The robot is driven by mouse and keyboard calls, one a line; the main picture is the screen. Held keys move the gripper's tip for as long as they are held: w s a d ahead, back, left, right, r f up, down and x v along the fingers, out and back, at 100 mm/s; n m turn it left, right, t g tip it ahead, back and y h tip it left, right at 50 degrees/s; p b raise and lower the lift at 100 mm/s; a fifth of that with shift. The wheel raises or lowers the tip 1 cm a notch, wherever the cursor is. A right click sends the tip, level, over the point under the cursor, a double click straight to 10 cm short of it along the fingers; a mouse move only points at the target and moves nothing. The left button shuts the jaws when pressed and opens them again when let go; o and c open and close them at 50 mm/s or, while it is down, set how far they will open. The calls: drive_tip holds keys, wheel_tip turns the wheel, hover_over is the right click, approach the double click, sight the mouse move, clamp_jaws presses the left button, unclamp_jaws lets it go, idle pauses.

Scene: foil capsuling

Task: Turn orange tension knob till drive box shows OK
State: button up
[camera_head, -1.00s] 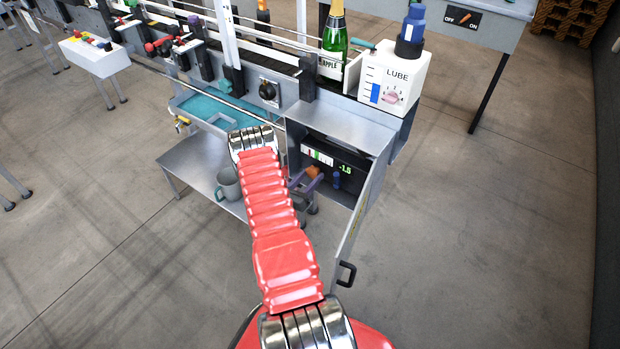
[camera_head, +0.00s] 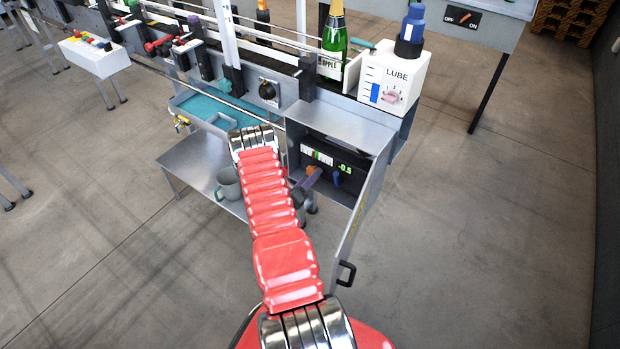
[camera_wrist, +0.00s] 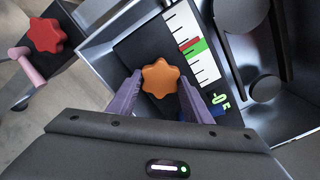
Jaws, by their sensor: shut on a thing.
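The orange tension knob (camera_wrist: 160,78) is a lobed knob on the dark panel of the drive box (camera_head: 340,152). In the wrist view my gripper's purple fingers (camera_wrist: 158,97) lie on either side of it, and my gripper (camera_head: 305,184) is shut on it. The drive box's green digits (camera_head: 345,169) read -0.5; no OK shows. Beside them is a scale (camera_wrist: 192,45) with red and green bands on white.
The box's door (camera_head: 362,215) hangs open on the right. A blue knob (camera_head: 336,179) sits below the digits. A grey mug (camera_head: 229,184) stands on the shelf left of my arm. In the wrist view a red knob (camera_wrist: 46,35) and a pink handle (camera_wrist: 29,66) lie upper left.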

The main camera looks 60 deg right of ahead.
drive_tip(key=n, duration=0.5)
drive_tip(key=shift+w, duration=0.2)
idle(0.4)
drive_tip(key=o, duration=1.1)
drive_tip(key=shift+s, duration=0.1)
drive_tip(key=shift+c, duration=0.2)
drive_tip(key=w+a, duration=0.2)
drive_tip(key=a, duration=1.1)
drive_tip(key=shift+a, duration=0.35)
drive_tip(key=shift+f, duration=0.1)
